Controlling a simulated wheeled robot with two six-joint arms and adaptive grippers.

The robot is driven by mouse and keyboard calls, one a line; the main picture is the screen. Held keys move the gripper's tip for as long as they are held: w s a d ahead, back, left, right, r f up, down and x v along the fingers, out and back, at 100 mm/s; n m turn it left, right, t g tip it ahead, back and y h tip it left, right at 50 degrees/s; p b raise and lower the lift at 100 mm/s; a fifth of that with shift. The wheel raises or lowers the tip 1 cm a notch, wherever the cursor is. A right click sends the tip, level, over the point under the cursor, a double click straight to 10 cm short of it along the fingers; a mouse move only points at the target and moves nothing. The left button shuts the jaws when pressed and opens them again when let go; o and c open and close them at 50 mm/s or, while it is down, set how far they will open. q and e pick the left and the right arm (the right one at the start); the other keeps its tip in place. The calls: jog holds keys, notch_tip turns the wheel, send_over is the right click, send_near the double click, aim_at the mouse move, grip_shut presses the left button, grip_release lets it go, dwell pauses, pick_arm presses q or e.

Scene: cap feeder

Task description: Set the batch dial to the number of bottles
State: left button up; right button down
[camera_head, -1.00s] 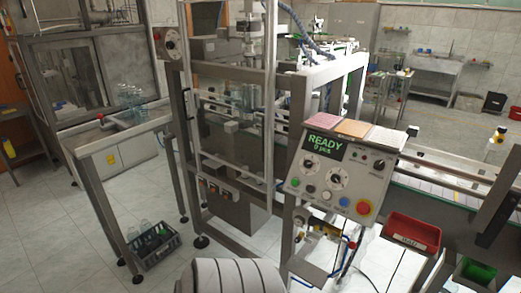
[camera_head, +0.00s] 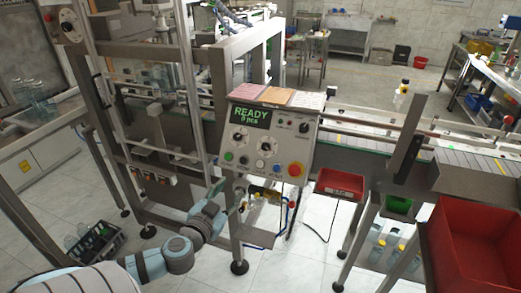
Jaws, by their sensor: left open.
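The control panel (camera_head: 262,160) stands in the middle, its screen (camera_head: 250,116) reading READY and 0 pcs. It has two white-faced dials, a left one (camera_head: 240,140) and a right one (camera_head: 269,144), and a black knob (camera_head: 304,128) at the right. Their labels are too small to read, so I cannot tell which is the batch dial. Bottles (camera_head: 35,95) stand on the left table, and several more (camera_head: 388,250) are below the conveyor at right. My left gripper (camera_head: 238,194) is open, below the panel's lower left corner, apart from the dials. My right gripper is out of view.
A red emergency button (camera_head: 295,169) and several coloured buttons line the panel's lower edge. Coloured sheets (camera_head: 275,96) lie on its top. A metal frame post (camera_head: 190,90) rises left of it. Red bins (camera_head: 339,185) and a conveyor (camera_head: 370,150) are at right.

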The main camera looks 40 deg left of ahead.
pick_arm(q)
jog(key=t+h, duration=0.1)
jog(key=t, duration=0.1)
send_near(265, 148)
jog(key=p+x, duration=0.1)
jog(key=x, duration=0.7)
jog(key=shift+d+p, duration=0.1)
jog(key=shift+p, duration=0.25)
jog(key=shift+w, duration=0.1)
grip_shut()
